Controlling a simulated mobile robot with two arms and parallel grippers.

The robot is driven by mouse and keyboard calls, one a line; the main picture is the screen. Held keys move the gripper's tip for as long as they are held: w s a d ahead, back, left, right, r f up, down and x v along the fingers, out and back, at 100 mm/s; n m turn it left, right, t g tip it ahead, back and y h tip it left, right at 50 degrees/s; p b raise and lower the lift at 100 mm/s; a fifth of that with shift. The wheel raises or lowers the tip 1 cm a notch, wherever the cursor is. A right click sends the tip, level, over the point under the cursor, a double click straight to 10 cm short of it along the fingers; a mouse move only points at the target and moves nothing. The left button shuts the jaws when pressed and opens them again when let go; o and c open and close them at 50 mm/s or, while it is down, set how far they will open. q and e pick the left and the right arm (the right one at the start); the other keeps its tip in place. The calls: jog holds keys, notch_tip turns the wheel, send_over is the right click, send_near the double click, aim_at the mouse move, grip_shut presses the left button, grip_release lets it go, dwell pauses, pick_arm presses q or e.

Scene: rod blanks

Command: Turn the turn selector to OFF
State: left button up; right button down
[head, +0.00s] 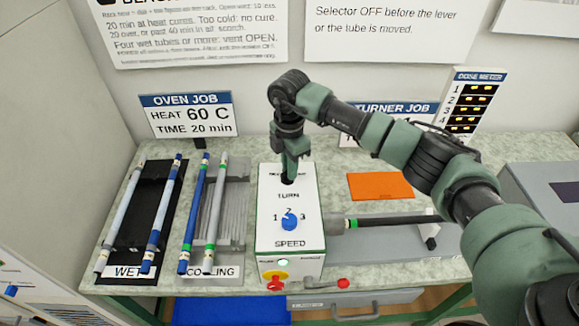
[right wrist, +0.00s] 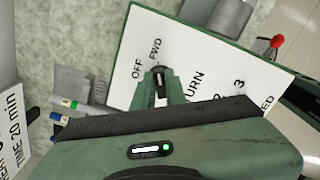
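The turn selector is a small black knob on the white top of the control box (head: 261,205). In the right wrist view the selector (right wrist: 159,80) stands between my two green fingertips, with OFF and FWD printed beyond it. Its long side seems to point nearer to FWD than to OFF. My right gripper (head: 289,176) comes down on it from above and hides most of it in the head view. The fingers lie close against both sides of the knob and look shut on it. My left gripper is not in view.
The blue speed knob (head: 289,221) sits just in front of the selector. A red button (head: 275,284) is on the box's front. Several rods lie on racks at left.

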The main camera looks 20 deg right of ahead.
jog(key=shift+w+f+n+b, duration=0.1)
jog(key=shift+f+n+b, duration=0.05)
jog(key=shift+n+b, duration=1.05)
jog(key=n+b, duration=0.2)
jog(key=shift+n, duration=0.3)
jog(key=n+b, duration=0.3)
jog(key=shift+w+a, duration=0.1)
jog(key=shift+a, duration=0.05)
jog(key=shift+n+b, duration=1)
jog(key=shift+n, duration=0.8)
jog(key=shift+a+r, duration=0.1)
jog(key=shift+r, duration=0.1)
jog(key=c, duration=1.4)
grip_release()
jog(key=shift+c, duration=0.2)
